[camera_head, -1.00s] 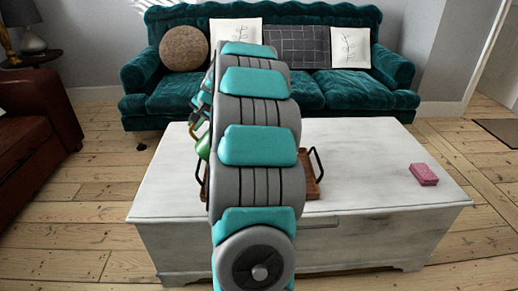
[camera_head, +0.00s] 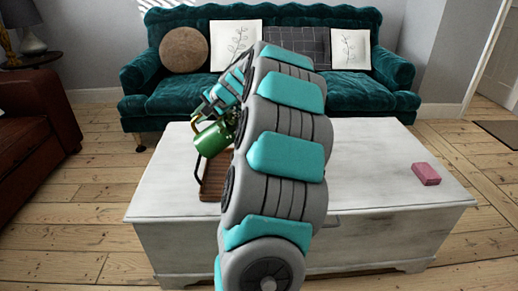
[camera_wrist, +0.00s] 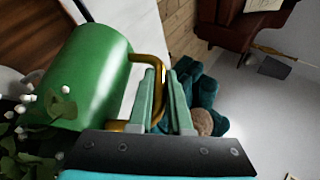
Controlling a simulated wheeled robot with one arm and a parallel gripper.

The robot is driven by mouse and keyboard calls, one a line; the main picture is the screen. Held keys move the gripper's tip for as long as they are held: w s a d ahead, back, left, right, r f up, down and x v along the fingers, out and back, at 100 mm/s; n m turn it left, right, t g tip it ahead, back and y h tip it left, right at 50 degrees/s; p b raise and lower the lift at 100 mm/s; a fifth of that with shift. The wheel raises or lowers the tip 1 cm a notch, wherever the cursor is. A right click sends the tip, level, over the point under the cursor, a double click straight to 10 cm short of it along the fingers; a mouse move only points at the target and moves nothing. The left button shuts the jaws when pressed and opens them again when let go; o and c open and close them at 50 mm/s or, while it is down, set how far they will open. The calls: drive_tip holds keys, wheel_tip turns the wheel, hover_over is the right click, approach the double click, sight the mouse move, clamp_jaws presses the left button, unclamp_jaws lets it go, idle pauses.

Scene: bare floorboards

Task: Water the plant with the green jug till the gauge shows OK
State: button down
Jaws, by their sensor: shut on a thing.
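The green jug (camera_head: 212,138) has a brass handle and hangs tilted above the left part of the wooden tray (camera_head: 213,187) in the head view. My gripper (camera_head: 214,106) is at its upper side. In the wrist view, my gripper (camera_wrist: 162,74) is shut on the brass handle, and the green jug (camera_wrist: 92,75) fills the left. The plant (camera_wrist: 22,125), with dark leaves and small white flowers, shows at the lower left, close to the jug. In the head view the plant is hidden, probably behind my arm. I see no gauge and no water.
The tray lies on a whitewashed chest (camera_head: 390,200), partly hidden by my arm. A pink block (camera_head: 426,174) lies on the chest's clear right side. A teal sofa (camera_head: 345,90) stands behind, and a brown leather seat (camera_head: 35,130) is at the left.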

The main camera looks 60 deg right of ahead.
drive_tip(key=shift+s+d+r+t+b, duration=0.15)
drive_tip(key=shift+s+r+t+b, duration=0.1)
drive_tip(key=shift+r+t+b, duration=0.15)
drive_tip(key=shift+s+d+r+t+y+b, duration=0.3)
drive_tip(key=shift+s+r+t+b, duration=0.1)
drive_tip(key=shift+r, duration=0.25)
drive_tip(key=shift+s+d+r+m, duration=0.15)
drive_tip(key=shift+s+d, duration=0.1)
drive_tip(key=shift+s, duration=0.15)
drive_tip(key=shift+s+d+r+m, duration=0.15)
drive_tip(key=shift+s+d, duration=0.05)
drive_tip(key=shift+s, duration=0.2)
drive_tip(key=shift+w+a, duration=0.1)
drive_tip(key=w+f+g+p, duration=0.1)
drive_tip(key=w+a+f+g+h+p, duration=0.1)
drive_tip(key=f, duration=0.1)
drive_tip(key=w+f+n+g+p, duration=0.1)
drive_tip(key=p, duration=0.1)
drive_tip(key=shift+w+a+f+h, duration=0.1)
drive_tip(key=shift+a+f+h, duration=0.2)
drive_tip(key=shift+a+f, duration=0.1)
drive_tip(key=shift+w+a+f+g, duration=0.15)
drive_tip(key=shift+w+g, duration=0.05)
drive_tip(key=shift+g, duration=0.2)
idle(0.4)
